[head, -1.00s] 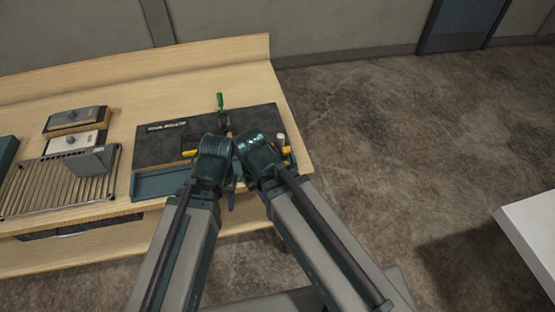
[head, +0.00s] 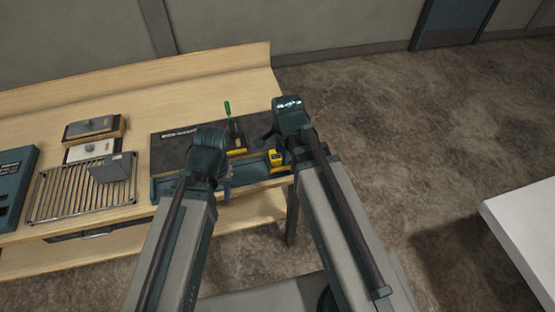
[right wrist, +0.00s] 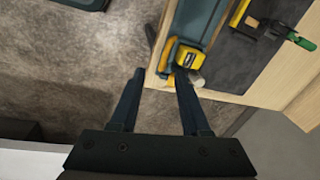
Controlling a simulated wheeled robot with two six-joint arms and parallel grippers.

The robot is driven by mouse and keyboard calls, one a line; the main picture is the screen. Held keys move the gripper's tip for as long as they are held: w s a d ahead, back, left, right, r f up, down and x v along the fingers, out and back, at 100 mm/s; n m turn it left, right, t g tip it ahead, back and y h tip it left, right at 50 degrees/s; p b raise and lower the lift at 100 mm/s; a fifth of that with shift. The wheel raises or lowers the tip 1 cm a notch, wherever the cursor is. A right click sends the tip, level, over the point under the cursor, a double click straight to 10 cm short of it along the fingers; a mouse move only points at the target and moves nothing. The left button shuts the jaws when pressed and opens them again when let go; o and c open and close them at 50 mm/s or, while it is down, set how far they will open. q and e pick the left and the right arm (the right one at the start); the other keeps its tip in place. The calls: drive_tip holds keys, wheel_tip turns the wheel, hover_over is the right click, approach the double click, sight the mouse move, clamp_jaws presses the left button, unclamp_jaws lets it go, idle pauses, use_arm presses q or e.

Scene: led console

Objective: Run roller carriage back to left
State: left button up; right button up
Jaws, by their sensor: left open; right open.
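The yellow block (head: 277,158), which looks like the roller carriage, sits at the right end of the teal front strip of the dark console (head: 173,148). The right wrist view shows this yellow carriage (right wrist: 187,54) with a dark top and a pale round knob beside it. My right gripper (right wrist: 160,74) is open and empty, its right finger close to the carriage; contact cannot be told. In the head view its fingers are hidden by my wrist. My left gripper (head: 226,178) is open over the front of the console, its fingers mostly hidden behind its wrist.
A green-handled lever (head: 228,109) stands on the console, with another yellow part (head: 238,151) near it. A slatted metal rack (head: 75,195) with a grey block (head: 112,168) is to the left. Two blocks with knobs lie behind it. Open floor lies right of the bench.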

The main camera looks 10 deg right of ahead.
sight(282, 169)
use_arm(q)
drive_tip(key=shift+s+a+r, duration=0.1)
drive_tip(key=shift+a+r, duration=0.15)
drive_tip(key=shift+r, duration=0.4)
use_arm(e)
drive_tip(key=m, duration=0.1)
drive_tip(key=w+d+r+m, duration=0.1)
drive_tip(key=shift+r+m, duration=0.2)
drive_tip(key=shift+m, duration=0.1)
drive_tip(key=shift+f, duration=0.1)
drive_tip(key=f+b, duration=0.4)
drive_tip(key=w+f+b, duration=0.1)
drive_tip(key=f+b, duration=0.3)
drive_tip(key=f, duration=0.1)
drive_tip(key=w+f+b, duration=0.1)
drive_tip(key=f+b, duration=0.3)
drive_tip(key=b, duration=0.1)
drive_tip(key=shift+w+a+f, duration=0.1)
drive_tip(key=shift+w+f, duration=0.15)
use_arm(q)
wheel_tip(282, 169, down, 14)
drive_tip(key=shift+r, duration=0.2)
use_arm(e)
clamp_jaws()
